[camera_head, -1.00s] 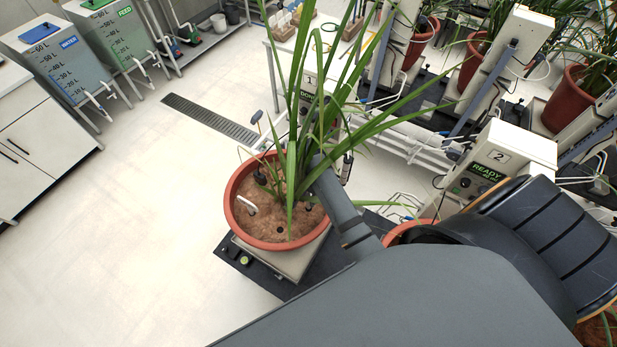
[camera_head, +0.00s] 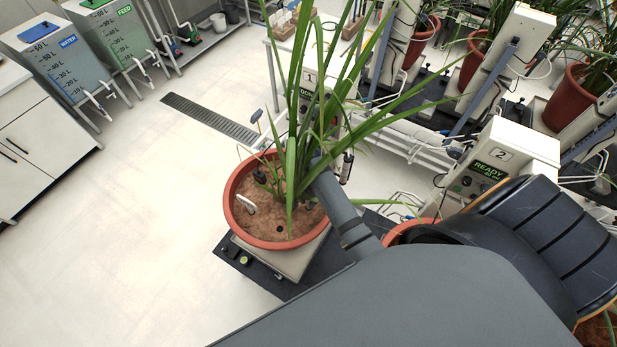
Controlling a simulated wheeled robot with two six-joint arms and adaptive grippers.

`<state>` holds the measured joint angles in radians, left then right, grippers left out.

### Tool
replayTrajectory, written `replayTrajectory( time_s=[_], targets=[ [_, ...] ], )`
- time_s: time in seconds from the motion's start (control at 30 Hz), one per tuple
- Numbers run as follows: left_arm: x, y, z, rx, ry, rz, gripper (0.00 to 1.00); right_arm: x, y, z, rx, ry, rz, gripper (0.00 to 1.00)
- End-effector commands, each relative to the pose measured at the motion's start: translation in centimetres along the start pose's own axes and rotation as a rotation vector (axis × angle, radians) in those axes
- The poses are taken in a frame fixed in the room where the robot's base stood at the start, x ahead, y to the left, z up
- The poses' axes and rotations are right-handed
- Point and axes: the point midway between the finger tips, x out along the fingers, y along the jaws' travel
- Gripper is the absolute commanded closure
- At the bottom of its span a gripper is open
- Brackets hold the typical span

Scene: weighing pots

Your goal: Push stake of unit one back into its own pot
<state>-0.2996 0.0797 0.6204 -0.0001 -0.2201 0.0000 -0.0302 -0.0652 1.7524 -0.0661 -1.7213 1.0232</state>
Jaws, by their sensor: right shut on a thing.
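The terracotta pot of unit one (camera_head: 262,243) holds brown soil (camera_head: 262,222) and a tall leafy plant (camera_head: 293,150). My right arm reaches in from the lower right. Its gripper (camera_head: 322,175) is at the pot's right side among the leaves, mostly hidden by the arm and foliage. It is shut; the stake it grips cannot be made out clearly. A white hooked piece (camera_head: 247,203) stands in the soil at the left. A small dark hole (camera_head: 280,231) shows near the front rim. My left gripper is not in view.
The pot stands on a scale (camera_head: 262,279). The unit one box (camera_head: 311,82) is behind the plant. The unit two box (camera_head: 492,165), reading READY, stands at the right, close to my arm. Floor at the left is clear.

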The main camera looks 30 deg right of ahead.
Motion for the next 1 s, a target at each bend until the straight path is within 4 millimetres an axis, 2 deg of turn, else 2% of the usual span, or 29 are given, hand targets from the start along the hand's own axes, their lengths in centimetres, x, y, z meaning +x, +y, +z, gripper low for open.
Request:
replayTrajectory(
  time_s=[1.0],
  targets=[
    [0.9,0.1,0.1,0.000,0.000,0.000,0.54,2.1,0.0,0.0,0.000,0.000,0.000,1.00]
  ],
)
